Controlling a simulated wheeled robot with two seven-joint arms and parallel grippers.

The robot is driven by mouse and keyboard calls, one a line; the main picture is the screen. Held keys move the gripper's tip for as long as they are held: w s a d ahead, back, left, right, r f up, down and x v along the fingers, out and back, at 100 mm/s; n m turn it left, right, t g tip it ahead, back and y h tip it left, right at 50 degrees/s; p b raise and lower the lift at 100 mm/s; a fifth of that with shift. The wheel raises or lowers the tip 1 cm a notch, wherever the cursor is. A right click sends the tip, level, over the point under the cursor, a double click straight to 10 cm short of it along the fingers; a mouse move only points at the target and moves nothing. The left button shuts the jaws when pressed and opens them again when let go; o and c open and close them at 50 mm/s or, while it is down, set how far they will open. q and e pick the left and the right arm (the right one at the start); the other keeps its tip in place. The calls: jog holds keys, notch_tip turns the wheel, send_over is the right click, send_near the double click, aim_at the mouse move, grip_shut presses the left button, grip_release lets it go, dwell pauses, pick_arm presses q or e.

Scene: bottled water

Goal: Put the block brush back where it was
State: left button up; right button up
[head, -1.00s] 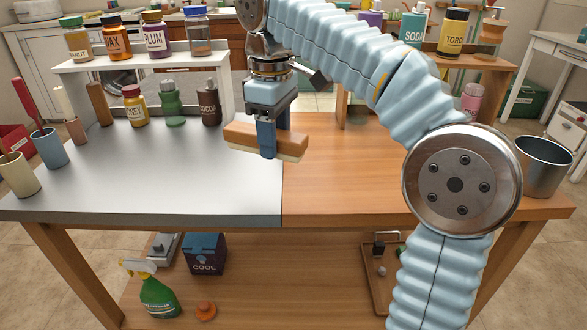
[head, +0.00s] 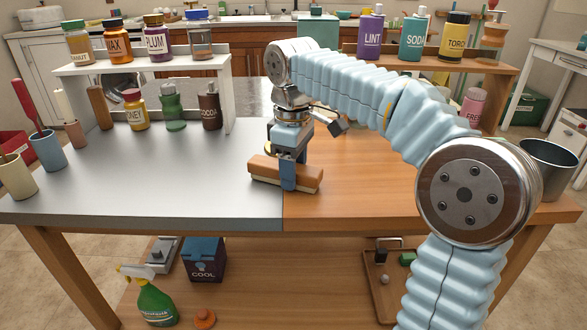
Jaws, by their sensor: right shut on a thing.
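The block brush (head: 264,171) has an orange-brown wooden block with a pale bristle side below. It is near the middle of the table, over the seam between the grey metal half (head: 190,190) and the wooden half (head: 365,190). My right gripper (head: 288,184) is shut on it from above, with a finger across its front side. The brush is low, at or just above the tabletop; I cannot tell whether it touches. My left gripper is not in view.
A white shelf (head: 228,95) with several jars and bottles stands at the back left. A wooden shelf with a lint bottle (head: 371,32) and others stands at the back right. Cups (head: 47,152) line the left edge; a metal pot (head: 548,168) is at the right edge.

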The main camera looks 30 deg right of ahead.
jog(key=o, duration=1.2)
notch_tip(320, 180, up, 12)
jog(key=p, duration=0.2)
jog(key=shift+r+p, duration=0.1)
jog(key=shift+p, duration=0.25)
